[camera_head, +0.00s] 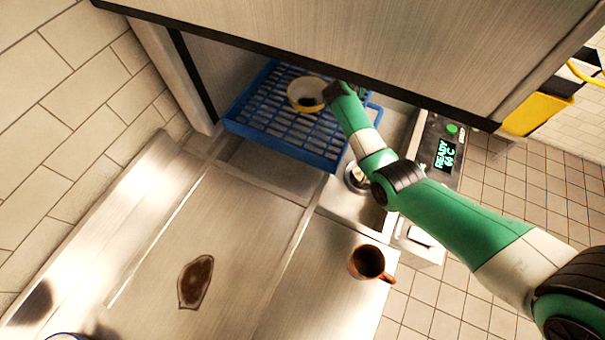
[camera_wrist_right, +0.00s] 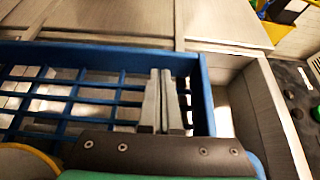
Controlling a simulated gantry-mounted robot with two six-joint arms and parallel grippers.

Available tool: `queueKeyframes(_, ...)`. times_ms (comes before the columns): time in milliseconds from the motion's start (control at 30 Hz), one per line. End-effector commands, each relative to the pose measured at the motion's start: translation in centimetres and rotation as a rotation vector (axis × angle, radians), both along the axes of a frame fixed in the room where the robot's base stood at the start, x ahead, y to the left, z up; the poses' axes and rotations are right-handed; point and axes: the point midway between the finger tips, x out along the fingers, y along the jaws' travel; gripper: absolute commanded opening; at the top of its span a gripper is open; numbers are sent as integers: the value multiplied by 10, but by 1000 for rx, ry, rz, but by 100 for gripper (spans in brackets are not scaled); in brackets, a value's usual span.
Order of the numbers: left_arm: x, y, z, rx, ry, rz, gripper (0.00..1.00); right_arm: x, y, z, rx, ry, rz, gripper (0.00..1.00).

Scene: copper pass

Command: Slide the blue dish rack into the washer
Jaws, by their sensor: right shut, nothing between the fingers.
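The blue dish rack (camera_head: 262,143) sits partly under the raised steel hood of the washer (camera_head: 400,45), with its near edge sticking out toward the counter. A cream and yellow bowl (camera_head: 306,92) stands in the rack. My right arm reaches in over the rack's right side, and its fingers are hidden in the head view. In the right wrist view my right gripper (camera_wrist_right: 162,98) is shut and empty over the rack's grid, its tips close to the rack wall (camera_wrist_right: 110,58); I cannot tell whether they touch it. My left gripper is not in view.
A copper-brown mug (camera_head: 368,263) stands near the counter's right edge. A brown stain (camera_head: 195,282) marks the steel counter. A control panel (camera_head: 440,150) reading READY is right of the washer.

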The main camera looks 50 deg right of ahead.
Motion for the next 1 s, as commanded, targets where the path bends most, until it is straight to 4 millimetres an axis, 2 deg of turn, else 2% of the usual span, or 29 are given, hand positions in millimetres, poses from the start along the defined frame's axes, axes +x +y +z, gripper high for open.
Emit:
queueKeyframes(700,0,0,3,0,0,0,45,0,2,1,1,1,0,0)
queueKeyframes(833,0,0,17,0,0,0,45,-1,13,5,1,2,5,0)
queueKeyframes(967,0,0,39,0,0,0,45,-3,36,7,2,4,10,0)
queueKeyframes(1000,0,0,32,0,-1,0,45,-4,43,8,-2,-2,9,0)
